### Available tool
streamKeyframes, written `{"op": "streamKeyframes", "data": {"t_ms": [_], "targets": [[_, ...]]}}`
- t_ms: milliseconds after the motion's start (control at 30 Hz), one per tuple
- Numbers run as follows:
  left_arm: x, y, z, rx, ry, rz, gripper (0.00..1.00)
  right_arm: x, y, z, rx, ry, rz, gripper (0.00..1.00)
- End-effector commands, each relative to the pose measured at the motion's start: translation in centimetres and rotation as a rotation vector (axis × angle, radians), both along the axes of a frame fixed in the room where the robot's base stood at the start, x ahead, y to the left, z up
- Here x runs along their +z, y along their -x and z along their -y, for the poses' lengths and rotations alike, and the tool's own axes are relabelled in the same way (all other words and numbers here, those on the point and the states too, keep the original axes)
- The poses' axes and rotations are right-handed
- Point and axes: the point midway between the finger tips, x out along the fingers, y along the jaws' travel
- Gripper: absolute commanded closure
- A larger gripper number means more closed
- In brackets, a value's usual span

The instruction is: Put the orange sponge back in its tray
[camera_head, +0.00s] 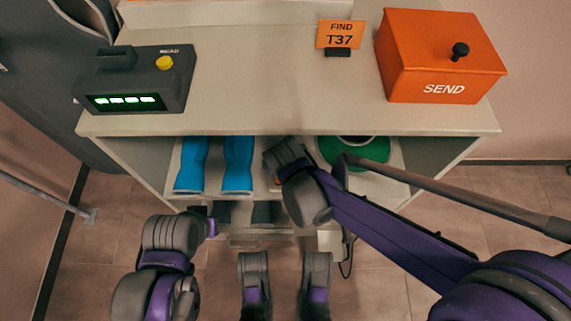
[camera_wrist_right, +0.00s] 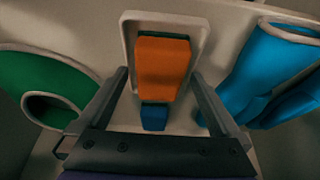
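The orange sponge (camera_wrist_right: 163,68) appears within the rim of a pale tray (camera_wrist_right: 130,40) in the right wrist view. A blue block (camera_wrist_right: 153,117) shows at its near end; I cannot tell whether it is joined to the sponge. My right gripper (camera_wrist_right: 160,75) is open, its fingers spread on either side of the sponge and tray. I see no finger clearly pressed on the sponge. In the head view my right wrist covers most of this spot, with only a sliver of the tray area showing. My left gripper (camera_head: 207,222) is low in front of the shelf, its fingers not clear.
Blue boots or sleeves (camera_head: 238,163) lie left of my right wrist on the shelf. A green round thing (camera_head: 370,152) is on the right. The countertop (camera_head: 270,100) above holds a grey device (camera_head: 140,85), a FIND T37 sign (camera_head: 338,36) and an orange SEND box (camera_head: 430,60).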

Motion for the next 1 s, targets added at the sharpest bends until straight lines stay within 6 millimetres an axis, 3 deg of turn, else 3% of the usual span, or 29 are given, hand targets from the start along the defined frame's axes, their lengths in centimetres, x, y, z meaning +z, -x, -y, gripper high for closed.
{"op": "streamKeyframes", "data": {"t_ms": [267, 467, 800, 1000], "targets": [[0.3, 0.0, 0.0, 0.000, 0.000, 0.001, 1.00, 0.5, 0.1, 0.0, 0.000, 0.000, 0.000, 0.00], [1.7, 0.3, 0.0, 0.000, 0.000, 0.004, 1.00, 3.7, 1.4, 0.0, 0.002, 0.001, 0.001, 0.00], [3.7, 0.6, 0.0, 0.000, 0.000, 0.009, 1.00, 3.2, 9.7, -0.1, 0.004, -0.001, 0.001, 0.00], [4.3, 0.6, 0.0, 0.000, 0.000, 0.011, 1.00, 3.1, 12.4, 0.0, 0.002, 0.000, 0.001, 0.00]]}}
